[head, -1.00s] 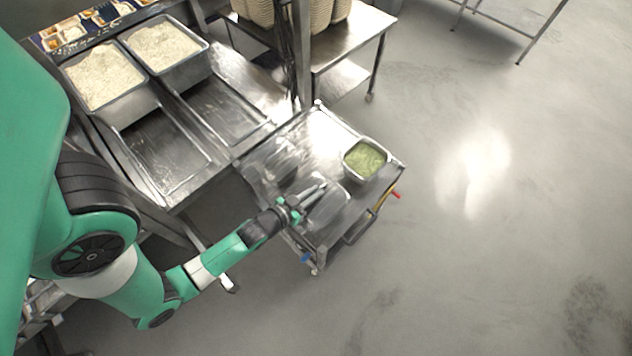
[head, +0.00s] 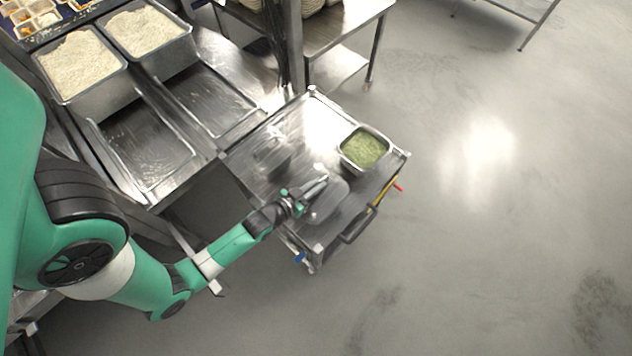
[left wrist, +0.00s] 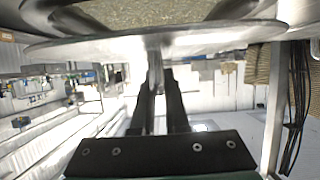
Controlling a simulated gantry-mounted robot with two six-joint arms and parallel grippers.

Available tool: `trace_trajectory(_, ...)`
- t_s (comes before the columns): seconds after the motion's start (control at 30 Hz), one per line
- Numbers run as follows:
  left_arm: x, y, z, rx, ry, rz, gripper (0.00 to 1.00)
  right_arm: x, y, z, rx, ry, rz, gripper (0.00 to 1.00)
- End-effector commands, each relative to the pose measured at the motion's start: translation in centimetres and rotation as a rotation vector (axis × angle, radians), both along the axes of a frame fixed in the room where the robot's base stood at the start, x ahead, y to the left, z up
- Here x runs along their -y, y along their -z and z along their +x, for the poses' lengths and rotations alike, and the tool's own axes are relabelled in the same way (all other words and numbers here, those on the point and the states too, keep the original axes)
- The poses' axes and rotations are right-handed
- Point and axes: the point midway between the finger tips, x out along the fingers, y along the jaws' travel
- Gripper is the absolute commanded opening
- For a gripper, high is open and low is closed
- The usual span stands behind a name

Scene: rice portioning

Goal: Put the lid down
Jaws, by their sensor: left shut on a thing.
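My left gripper (head: 308,192) is over the near part of the steel cart, its fingers pointing right. It is shut on the lid (head: 332,200), a grey rounded shape beside the fingertips. In the left wrist view, the lid (left wrist: 110,46) is a wide, thin, pale disc edge-on across the top, and the gripper (left wrist: 158,80) is closed just below its middle. I cannot tell whether the lid touches the cart top. My right gripper is not in view.
The cart (head: 313,118) carries a steel pan (head: 342,152) of green food at its far right. A faint grey shape (head: 272,157) lies on its left part. Two rice pans (head: 70,92) (head: 165,60) stand on the counter at upper left. Open floor lies right of the cart.

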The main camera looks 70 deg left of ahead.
Motion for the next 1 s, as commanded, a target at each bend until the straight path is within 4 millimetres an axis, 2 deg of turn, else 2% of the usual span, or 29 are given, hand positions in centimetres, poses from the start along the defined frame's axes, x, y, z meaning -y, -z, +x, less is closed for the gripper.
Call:
trace_trajectory(0.5,0.0,1.1,0.0,0.002,0.000,0.001,0.00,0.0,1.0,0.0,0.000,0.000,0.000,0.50)
trace_trajectory(0.53,0.0,1.2,0.0,0.001,0.000,0.000,0.17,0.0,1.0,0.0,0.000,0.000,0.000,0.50)
trace_trajectory(0.67,0.0,1.2,0.0,0.000,0.000,0.000,0.41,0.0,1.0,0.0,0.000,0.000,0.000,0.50)
trace_trajectory(1.0,0.0,0.7,0.0,0.000,0.000,0.000,0.42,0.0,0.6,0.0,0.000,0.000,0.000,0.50)
